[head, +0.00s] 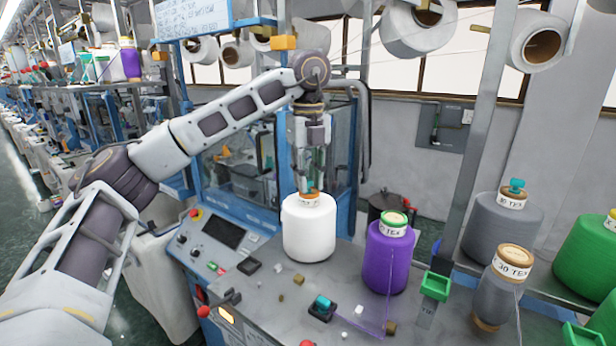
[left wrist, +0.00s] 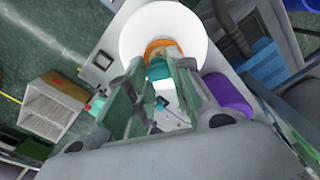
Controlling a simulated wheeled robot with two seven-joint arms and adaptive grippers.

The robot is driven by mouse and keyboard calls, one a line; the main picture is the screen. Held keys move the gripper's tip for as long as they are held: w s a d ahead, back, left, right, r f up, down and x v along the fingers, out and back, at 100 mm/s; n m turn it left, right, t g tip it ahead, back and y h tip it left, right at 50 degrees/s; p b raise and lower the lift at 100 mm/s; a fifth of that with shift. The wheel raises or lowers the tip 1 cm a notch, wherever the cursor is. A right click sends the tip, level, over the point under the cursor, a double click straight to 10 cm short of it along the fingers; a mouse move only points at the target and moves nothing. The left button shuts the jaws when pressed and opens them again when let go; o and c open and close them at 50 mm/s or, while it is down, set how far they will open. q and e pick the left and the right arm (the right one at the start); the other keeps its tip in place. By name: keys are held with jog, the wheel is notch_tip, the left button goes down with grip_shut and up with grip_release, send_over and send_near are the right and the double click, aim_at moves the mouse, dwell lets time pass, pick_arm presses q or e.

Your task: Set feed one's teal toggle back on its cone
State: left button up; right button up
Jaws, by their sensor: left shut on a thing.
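A white yarn cone (head: 309,230) with an orange-brown top stands upright on the grey machine table. My left gripper (head: 309,184) points down right over that top, its fingers closed. It is shut on a teal toggle (left wrist: 158,70), which shows between the fingertips in the left wrist view, close to the cone's orange top (left wrist: 163,48). I cannot tell whether the toggle touches the top. Another teal piece (head: 323,301) sits on a small black block on the table, and one more (head: 517,185) is on a grey cone at the right. My right gripper is not in view.
A purple cone (head: 388,260) with a green-rimmed top stands right of the white one. A grey cone (head: 497,290) and green cones (head: 585,255) are farther right. A green holder (head: 436,285), small loose blocks and a control panel (head: 218,232) are near. A metal post rises behind.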

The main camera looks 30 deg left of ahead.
pick_arm(q)
jog(key=shift+f, duration=0.25)
jog(key=shift+c, duration=0.2)
dwell(0.6)
jog(key=o, duration=0.8)
jog(key=shift+c, duration=0.2)
jog(key=shift+r, duration=0.35)
notch_tip(320, 180, up, 11)
jog(key=shift+r, duration=0.2)
dwell(0.7)
dwell(1.0)
